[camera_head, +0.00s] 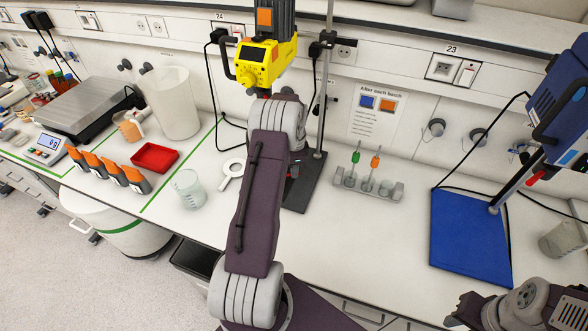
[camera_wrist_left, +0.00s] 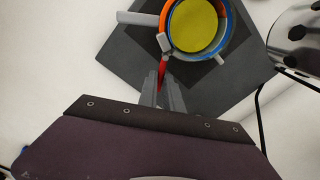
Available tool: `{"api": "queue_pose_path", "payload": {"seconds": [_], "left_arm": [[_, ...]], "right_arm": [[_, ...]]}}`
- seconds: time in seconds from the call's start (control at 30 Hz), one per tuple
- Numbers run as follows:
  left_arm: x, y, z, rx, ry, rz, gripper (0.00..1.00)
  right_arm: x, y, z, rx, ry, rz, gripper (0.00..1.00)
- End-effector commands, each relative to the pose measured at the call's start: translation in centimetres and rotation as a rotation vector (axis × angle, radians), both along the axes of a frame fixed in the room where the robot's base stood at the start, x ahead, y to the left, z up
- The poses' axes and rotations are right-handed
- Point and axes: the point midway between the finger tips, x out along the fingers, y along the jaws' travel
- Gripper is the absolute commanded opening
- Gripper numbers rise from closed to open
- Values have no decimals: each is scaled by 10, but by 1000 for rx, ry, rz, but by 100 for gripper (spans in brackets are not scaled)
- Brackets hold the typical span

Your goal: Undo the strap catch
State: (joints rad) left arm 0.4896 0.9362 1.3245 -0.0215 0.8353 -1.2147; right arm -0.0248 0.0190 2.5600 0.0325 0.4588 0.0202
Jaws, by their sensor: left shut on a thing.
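In the left wrist view a red catch tab (camera_wrist_left: 163,69) sits at the lower left edge of a round holder (camera_wrist_left: 225,47) with grey, blue and orange bands around a yellow disc (camera_wrist_left: 195,25). My left gripper (camera_wrist_left: 161,88) has its fingers closed on the red tab. The fingertips partly cover the tab, and I cannot tell whether the catch is latched. In the head view my left arm reaches to the dark stand base (camera_head: 305,190) below a yellow stirrer (camera_head: 266,63), and it hides most of the holder.
A rack with green and orange-topped items (camera_head: 368,187) stands right of the stand. A blue stand base (camera_head: 470,240) is farther right. A beaker (camera_head: 188,188), magnifier (camera_head: 232,172) and red tray (camera_head: 154,157) lie left. Clear bench lies in front of the rack.

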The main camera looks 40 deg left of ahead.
Motion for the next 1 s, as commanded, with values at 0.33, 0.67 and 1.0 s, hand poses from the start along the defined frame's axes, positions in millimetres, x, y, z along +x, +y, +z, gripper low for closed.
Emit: {"api": "queue_pose_path", "payload": {"seconds": [0.33,0.67,1.0], "left_arm": [[0,0,0,0,0,0,31],[0,0,28,3,-6,1,31],[-2,-3,87,1,-2,0,31]], "right_arm": [[0,0,0,0,0,0,35],[0,0,-10,0,0,0,35],[0,0,-19,0,0,0,35]]}}
